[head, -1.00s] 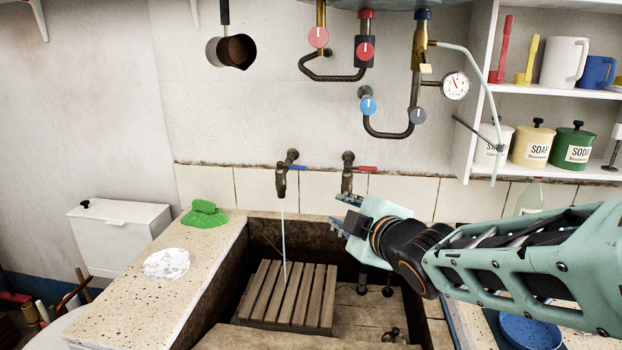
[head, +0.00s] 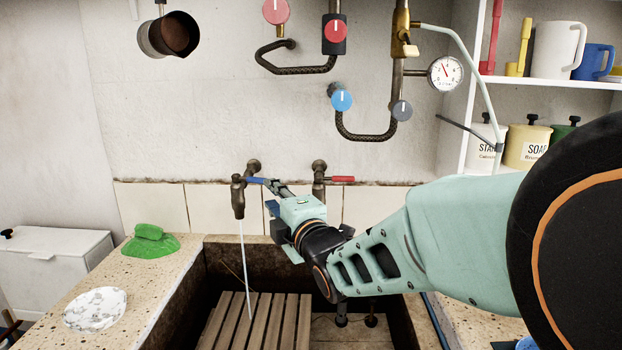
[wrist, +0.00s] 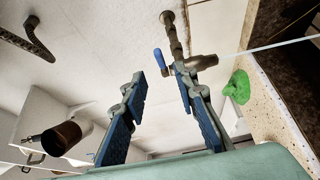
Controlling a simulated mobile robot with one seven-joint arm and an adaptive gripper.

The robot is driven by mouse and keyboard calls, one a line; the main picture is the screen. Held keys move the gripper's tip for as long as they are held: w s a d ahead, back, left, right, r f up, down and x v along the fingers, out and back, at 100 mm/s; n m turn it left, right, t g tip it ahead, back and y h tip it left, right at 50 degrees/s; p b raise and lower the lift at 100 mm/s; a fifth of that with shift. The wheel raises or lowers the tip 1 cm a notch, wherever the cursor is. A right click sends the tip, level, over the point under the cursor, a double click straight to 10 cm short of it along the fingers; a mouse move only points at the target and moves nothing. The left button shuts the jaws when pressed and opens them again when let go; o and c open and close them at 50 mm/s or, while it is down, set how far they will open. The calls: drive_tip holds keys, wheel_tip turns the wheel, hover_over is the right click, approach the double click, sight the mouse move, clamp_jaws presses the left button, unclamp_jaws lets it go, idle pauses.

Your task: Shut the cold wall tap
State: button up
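The cold wall tap (head: 238,198) is a dark, aged tap with a blue lever (head: 258,181), at the left of two taps. A thin stream of water (head: 244,265) runs from its spout into the trough (head: 222,256). My gripper (head: 274,194) is close to the blue lever, at its right. In the wrist view my gripper (wrist: 160,82) is open and empty. The tap (wrist: 200,62) stands beyond its fingertips, and the blue lever (wrist: 160,62) appears between them and a little ahead. I cannot tell whether a finger touches the lever.
A second tap (head: 318,185) with a red lever (head: 342,179) stands just right of my gripper. Pipes with knobs and a gauge (head: 445,73) hang above. A green sponge dish (head: 150,246) and a white plate (head: 95,309) lie on the left ledge.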

sight(260, 182)
drive_tip(key=x, duration=1)
drive_tip(key=shift+w+a, duration=0.25)
drive_tip(key=shift+a, duration=0.05)
drive_tip(key=shift+r, duration=0.1)
clamp_jaws()
